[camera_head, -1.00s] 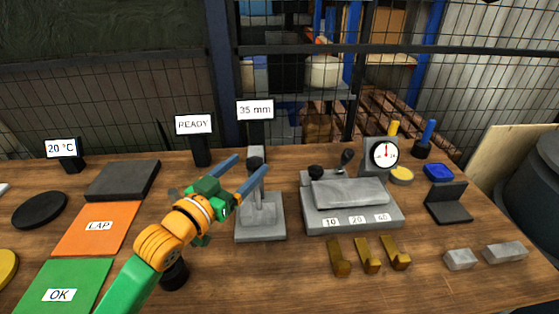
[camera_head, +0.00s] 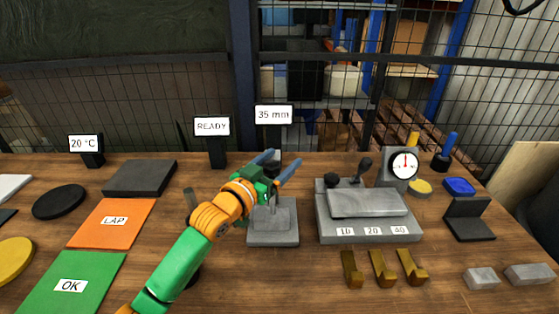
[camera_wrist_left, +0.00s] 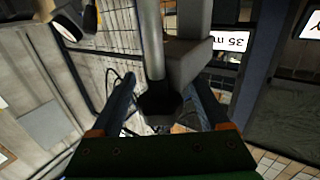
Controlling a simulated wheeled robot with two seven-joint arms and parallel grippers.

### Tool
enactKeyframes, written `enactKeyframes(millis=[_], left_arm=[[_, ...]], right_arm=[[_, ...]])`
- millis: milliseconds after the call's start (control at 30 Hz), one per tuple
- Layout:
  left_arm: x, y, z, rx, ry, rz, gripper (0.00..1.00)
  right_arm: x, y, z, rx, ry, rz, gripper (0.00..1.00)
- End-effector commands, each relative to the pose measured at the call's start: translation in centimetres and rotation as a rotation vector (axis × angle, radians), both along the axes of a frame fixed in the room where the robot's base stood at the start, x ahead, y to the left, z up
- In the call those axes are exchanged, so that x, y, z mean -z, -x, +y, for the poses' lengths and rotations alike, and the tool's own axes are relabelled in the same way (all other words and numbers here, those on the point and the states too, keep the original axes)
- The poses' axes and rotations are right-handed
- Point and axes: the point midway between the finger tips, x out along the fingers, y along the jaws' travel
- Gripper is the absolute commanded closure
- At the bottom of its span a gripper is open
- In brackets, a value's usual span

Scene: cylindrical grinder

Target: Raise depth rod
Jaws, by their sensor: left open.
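My right gripper is not in view.
A grey block fixture (camera_head: 368,228) marked 10, 20, 40 stands right of the stand, with a dial gauge (camera_head: 404,163) behind. Several brass pieces (camera_head: 382,268) lie in front. Orange LAP (camera_head: 112,240) and green OK (camera_head: 90,270) mats lie left. Bench before the stand is clear.

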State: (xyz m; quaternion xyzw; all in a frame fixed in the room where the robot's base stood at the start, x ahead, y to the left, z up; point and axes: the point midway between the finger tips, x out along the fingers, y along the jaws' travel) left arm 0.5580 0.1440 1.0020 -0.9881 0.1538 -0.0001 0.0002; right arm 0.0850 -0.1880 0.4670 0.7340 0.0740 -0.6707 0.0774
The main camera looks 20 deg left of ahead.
Motion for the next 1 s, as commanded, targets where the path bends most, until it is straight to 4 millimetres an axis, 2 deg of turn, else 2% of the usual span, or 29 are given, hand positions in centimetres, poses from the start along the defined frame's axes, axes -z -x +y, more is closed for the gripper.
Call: enactKeyframes(millis=[67, 300, 367, 1000], left_arm=[[0.02, 0.02, 0.02, 0.000, 0.000, 0.000, 0.21], [0.02, 0.04, 0.02, 0.000, 0.000, 0.000, 0.86], [0.02, 0.04, 0.02, 0.000, 0.000, 0.000, 1.00], [0.04, 0.04, 0.02, 0.000, 0.000, 0.001, 1.00]], right_arm=[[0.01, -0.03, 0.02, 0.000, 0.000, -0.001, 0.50], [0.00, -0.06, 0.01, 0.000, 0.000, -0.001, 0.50], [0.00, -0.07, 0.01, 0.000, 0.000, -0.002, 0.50], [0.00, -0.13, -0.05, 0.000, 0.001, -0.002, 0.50]])
